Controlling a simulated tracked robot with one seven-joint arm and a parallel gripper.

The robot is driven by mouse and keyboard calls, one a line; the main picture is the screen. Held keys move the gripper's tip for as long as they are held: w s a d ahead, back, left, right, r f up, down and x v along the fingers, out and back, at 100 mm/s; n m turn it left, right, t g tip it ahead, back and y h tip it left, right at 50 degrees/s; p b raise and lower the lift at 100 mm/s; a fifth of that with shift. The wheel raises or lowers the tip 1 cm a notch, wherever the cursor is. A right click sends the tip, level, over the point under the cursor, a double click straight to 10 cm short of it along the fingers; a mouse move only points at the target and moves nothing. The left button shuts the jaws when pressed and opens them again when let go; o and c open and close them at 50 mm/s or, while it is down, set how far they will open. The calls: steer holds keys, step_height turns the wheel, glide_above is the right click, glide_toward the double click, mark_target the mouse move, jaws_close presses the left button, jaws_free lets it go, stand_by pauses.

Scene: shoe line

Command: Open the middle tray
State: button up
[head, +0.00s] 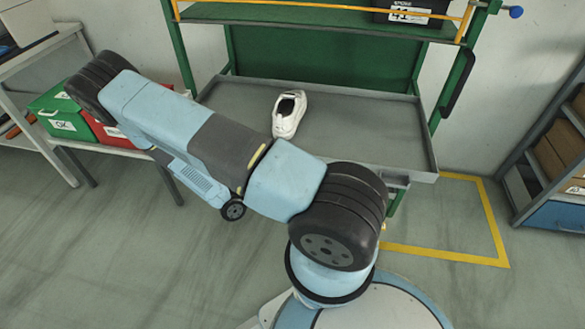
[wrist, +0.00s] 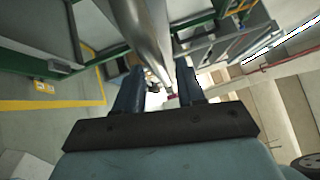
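A green rack (head: 315,52) stands at the back in the head view. A wide grey tray (head: 385,135) sits low in it, with a white shoe (head: 289,114) lying on the tray. I cannot tell whether this is the middle tray. My gripper (wrist: 160,78) shows in the wrist view with its two dark fingers apart. A shiny round metal bar (wrist: 145,30) runs from the top edge down to the gap between the fingers. I cannot tell whether it touches them. My gripper does not show in the head view, where my arm reaches to the upper left.
A green box (head: 62,112) and a red box (head: 110,131) stand on a low bench at the left. A black box (head: 412,10) sits on the rack's upper shelf. Another shelf (head: 550,165) stands at the right. Yellow lines (head: 490,215) mark open floor between it and the rack.

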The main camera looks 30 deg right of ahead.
steer(key=a+f, duration=0.1)
steer(key=a, duration=1.1)
steer(key=shift+f, duration=0.4)
step_height(320, 180, up, 24)
steer(key=m+g+y, duration=0.5)
steer(key=m+y, duration=0.7)
steer(key=m, duration=0.7)
steer(key=s+r+m+t+y, duration=0.3)
steer(key=s+r+m+t, duration=0.2)
steer(key=r, duration=0.6)
steer(key=s+d+r+m+t+y, duration=0.1)
steer(key=s+r+m+t+y, duration=0.3)
steer(key=r+m, duration=0.6)
steer(key=shift+s+d+r+t+y, duration=0.15)
steer(key=shift+s+r+t+y, duration=0.15)
steer(key=shift+s+r+t, duration=0.5)
